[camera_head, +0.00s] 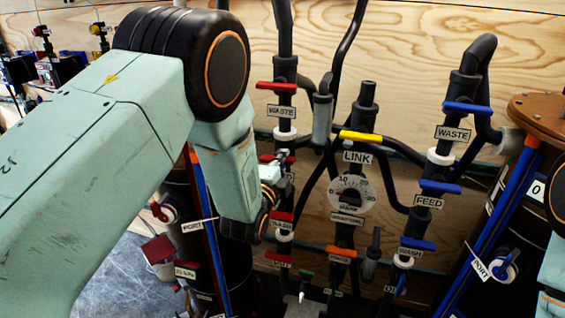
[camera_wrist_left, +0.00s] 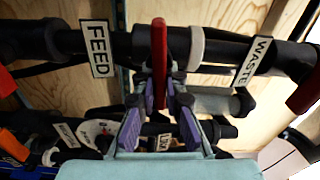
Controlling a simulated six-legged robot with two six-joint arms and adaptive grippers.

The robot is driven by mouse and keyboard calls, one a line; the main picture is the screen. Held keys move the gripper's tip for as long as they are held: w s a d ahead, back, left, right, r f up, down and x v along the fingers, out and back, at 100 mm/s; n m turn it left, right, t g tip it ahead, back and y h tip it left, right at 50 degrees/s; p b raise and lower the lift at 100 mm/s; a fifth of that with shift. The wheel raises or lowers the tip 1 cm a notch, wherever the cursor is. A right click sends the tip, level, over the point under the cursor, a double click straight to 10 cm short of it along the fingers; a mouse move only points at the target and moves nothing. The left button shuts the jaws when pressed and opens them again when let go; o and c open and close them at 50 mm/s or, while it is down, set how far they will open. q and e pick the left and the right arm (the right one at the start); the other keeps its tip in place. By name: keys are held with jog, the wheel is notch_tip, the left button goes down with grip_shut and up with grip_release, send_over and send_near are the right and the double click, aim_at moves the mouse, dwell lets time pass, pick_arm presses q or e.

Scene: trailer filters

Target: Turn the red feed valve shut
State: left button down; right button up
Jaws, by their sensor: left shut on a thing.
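The red feed valve handle (camera_wrist_left: 159,48) stands across the black pipe in the left wrist view, seen edge-on, between the FEED label (camera_wrist_left: 98,48) and a white collar. My left gripper (camera_wrist_left: 159,98) is shut on this handle, with a purple-padded finger on either side of it. In the head view my left gripper (camera_head: 272,172) is at the left pipe column, below the upper red WASTE handle (camera_head: 276,86). It hides most of the feed handle and its label there. My right gripper is not in view.
A red WASH handle (camera_head: 281,216) sits just below my left gripper. A yellow LINK handle (camera_head: 361,137) and a round dial (camera_head: 350,192) are to the right. Blue handles, including FEED (camera_head: 440,187), are on the right column. A plywood wall (camera_head: 400,50) stands behind.

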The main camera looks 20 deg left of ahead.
pick_arm(q)
jog(key=shift+f+m, duration=0.2)
jog(key=shift+m, duration=0.5)
jog(key=c, duration=1.4)
grip_release()
jog(key=shift+r, duration=0.1)
jog(key=s, duration=1.2)
jog(key=shift+a, duration=0.2)
